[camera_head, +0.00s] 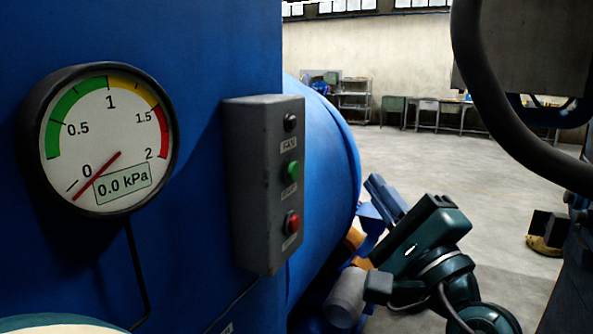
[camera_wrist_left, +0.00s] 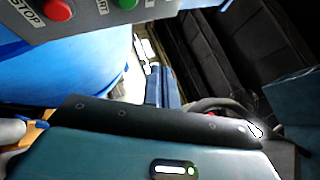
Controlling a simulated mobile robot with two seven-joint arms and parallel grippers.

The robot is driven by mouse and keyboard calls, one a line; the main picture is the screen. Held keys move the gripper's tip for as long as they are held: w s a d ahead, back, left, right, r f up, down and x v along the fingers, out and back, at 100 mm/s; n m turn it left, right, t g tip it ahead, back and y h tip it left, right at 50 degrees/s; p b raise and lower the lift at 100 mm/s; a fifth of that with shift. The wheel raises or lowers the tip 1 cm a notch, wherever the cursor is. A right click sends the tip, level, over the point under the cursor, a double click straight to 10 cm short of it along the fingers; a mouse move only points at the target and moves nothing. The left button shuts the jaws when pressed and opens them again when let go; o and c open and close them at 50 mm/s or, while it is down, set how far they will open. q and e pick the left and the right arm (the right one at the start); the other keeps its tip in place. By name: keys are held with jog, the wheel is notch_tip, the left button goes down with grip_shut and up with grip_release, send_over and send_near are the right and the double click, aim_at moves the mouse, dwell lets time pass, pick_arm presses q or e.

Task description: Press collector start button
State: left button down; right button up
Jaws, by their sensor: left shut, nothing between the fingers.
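A grey control box (camera_head: 262,185) is fixed to the blue machine. It carries a dark knob or lamp (camera_head: 290,122) above a label that seems to read FAN, a green button (camera_head: 292,170) with a START label below it, and a red button (camera_head: 292,222) lowest. In the left wrist view the green button (camera_wrist_left: 127,3) is cut by the top edge, and the red STOP button (camera_wrist_left: 57,9) is to its left. My left gripper (camera_head: 378,187) is shut and empty, right of and apart from the box. Its fingers (camera_wrist_left: 161,87) also show in the wrist view.
A round gauge (camera_head: 98,140) reads 0.0 kPa on the blue panel (camera_head: 210,50). The rounded blue drum (camera_head: 325,180) stands behind the box. A thick dark hose (camera_head: 485,90) hangs at right. Open floor (camera_head: 420,160) leads to benches at the back wall.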

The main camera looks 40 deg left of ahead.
pick_arm(q)
jog(key=shift+s, duration=0.1)
jog(key=s+a+p, duration=0.1)
jog(key=s+a, duration=0.1)
jog(key=a, duration=0.6)
jog(key=shift+a, duration=0.25)
jog(key=shift+a+p, duration=0.15)
jog(key=shift+p, duration=0.15)
dwell(1.9)
jog(key=shift+s+a, duration=0.1)
jog(key=shift+a, duration=0.2)
jog(key=shift+s+a, duration=0.1)
jog(key=shift+a, duration=0.3)
dwell(0.9)
jog(key=shift+d, duration=0.1)
jog(key=shift+w+d, duration=0.2)
jog(key=shift+d, duration=0.55)
jog(key=shift+w+d+b, duration=0.15)
jog(key=shift+w+d, duration=0.05)
jog(key=shift+d, duration=0.6)
jog(key=shift+w+d+b, duration=0.15)
jog(key=shift+w+d, duration=0.05)
jog(key=shift+d, duration=0.65)
jog(key=shift+w+d+b, duration=0.15)
jog(key=shift+w+d, duration=0.05)
jog(key=shift+d, duration=0.6)
